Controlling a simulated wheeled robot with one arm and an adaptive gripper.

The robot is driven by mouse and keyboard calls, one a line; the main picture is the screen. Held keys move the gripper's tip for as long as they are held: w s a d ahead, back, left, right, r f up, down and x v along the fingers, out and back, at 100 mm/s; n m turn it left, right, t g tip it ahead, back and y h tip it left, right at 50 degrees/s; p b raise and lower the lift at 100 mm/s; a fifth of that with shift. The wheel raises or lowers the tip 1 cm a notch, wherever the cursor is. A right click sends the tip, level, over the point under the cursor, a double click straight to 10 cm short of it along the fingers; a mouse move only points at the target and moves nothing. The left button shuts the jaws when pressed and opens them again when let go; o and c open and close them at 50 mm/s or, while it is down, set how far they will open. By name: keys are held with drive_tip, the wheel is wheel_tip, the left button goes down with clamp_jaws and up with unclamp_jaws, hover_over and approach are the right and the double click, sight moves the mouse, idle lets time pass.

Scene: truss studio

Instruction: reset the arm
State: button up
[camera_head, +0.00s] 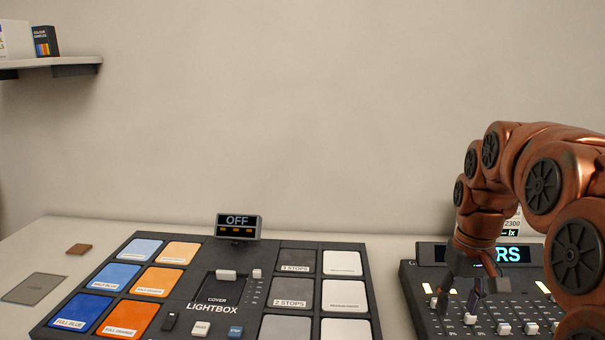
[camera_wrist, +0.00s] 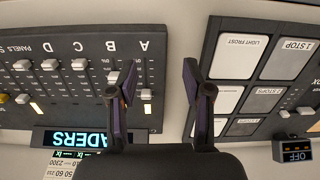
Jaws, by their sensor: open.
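My gripper (camera_head: 474,292) is at the right of the head view, pointing down over the left part of a fader console (camera_head: 412,285). In the wrist view my gripper (camera_wrist: 160,90) shows two dark fingers standing apart with nothing between them. The fader console also shows at the left of the wrist view (camera_wrist: 75,85), with sliders marked A to D. My arm reaches in from the right edge of the head view and hides part of the console and its display. Whether the fingertips touch a fader cannot be told.
A lightbox panel (camera_head: 215,318) with coloured and grey swatches fills the middle, with a small OFF display (camera_head: 238,226) behind it. A brown square (camera_head: 79,249) and a grey square (camera_head: 35,288) lie at left. A shelf (camera_head: 50,64) hangs upper left. A gap separates panel and console.

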drive_tip(key=s+a+f, duration=0.2)
drive_tip(key=s+a, duration=0.5)
drive_tip(key=s, duration=0.5)
drive_tip(key=shift+a+f+g, duration=0.2)
drive_tip(key=shift+a+g, duration=0.05)
drive_tip(key=shift+g, duration=0.35)
drive_tip(key=s+a+f, duration=0.1)
drive_tip(key=s, duration=0.3)
drive_tip(key=s+a+f, duration=0.1)
drive_tip(key=s+f, duration=0.1)
drive_tip(key=s, duration=0.3)
drive_tip(key=s+a+f+p, duration=0.1)
drive_tip(key=s+f, duration=0.1)
drive_tip(key=s, duration=0.2)
drive_tip(key=shift+s+a+f, duration=0.25)
drive_tip(key=shift+s, duration=0.05)
drive_tip(key=shift+c, duration=0.3)
